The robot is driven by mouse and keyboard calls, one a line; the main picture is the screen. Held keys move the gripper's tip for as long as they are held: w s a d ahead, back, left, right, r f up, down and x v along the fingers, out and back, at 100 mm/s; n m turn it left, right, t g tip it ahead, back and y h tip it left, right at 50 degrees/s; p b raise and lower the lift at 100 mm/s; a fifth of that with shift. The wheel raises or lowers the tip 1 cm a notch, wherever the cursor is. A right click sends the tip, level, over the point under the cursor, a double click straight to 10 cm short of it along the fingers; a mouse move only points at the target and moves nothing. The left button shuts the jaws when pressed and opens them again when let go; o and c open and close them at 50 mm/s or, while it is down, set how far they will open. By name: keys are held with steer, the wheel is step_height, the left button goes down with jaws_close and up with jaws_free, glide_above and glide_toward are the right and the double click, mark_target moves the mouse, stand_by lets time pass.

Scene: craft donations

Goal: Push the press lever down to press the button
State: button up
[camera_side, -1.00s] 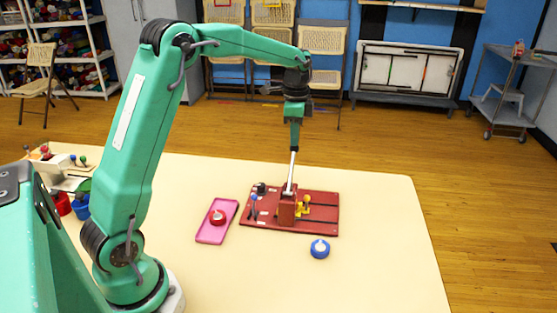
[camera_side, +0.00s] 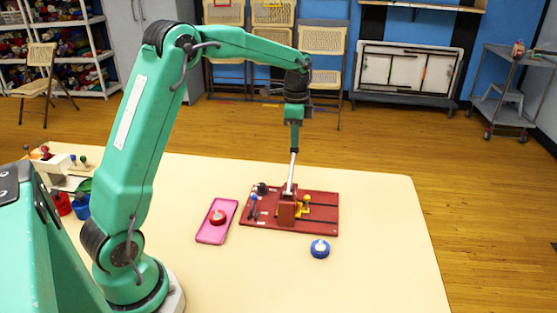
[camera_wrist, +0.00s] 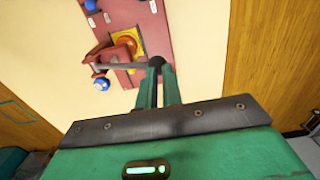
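A red board (camera_side: 325,222) lies on the table and carries a red block-like press (camera_side: 287,211). A pale lever rod (camera_side: 292,172) stands nearly upright from the press, leaning slightly right at its top. In the wrist view the rod (camera_wrist: 130,66) ends in a dark knob (camera_wrist: 156,62). My gripper (camera_side: 295,148) points down at the rod's upper end. In the wrist view my gripper's tips (camera_wrist: 160,70) are at the knob, with a narrow gap between the fingers. Whether they grip or only touch the knob is unclear.
A yellow part (camera_side: 304,205) is beside the press, and a small blue-topped lever (camera_side: 254,199) stands at the board's left. A pink tray (camera_side: 212,236) holds a red round item (camera_side: 218,217). A blue round item (camera_side: 320,248) sits in front. The table's right side is clear.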

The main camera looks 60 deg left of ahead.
steer(key=shift+w+a+f, duration=0.2)
steer(key=shift+f, duration=0.6)
steer(key=shift+w+a+f, duration=0.15)
steer(key=shift+f, duration=0.65)
stand_by(2.4)
steer(key=shift+r, duration=0.1)
steer(key=shift+r, duration=4.25)
steer(key=shift+s+d+r, duration=0.35)
steer(key=shift+d+r, duration=0.05)
steer(key=shift+r, duration=0.05)
steer(key=s+d+r+n+t, duration=0.25)
steer(key=s+d, duration=0.25)
steer(key=s, duration=0.5)
steer(key=s+d+r+n+t, duration=0.2)
steer(key=s+d+n, duration=0.3)
steer(key=s, duration=0.4)
steer(key=s+d+f+n+t, duration=0.1)
steer(key=s+f, duration=0.3)
steer(key=s, duration=0.4)
steer(key=shift+d, duration=0.85)
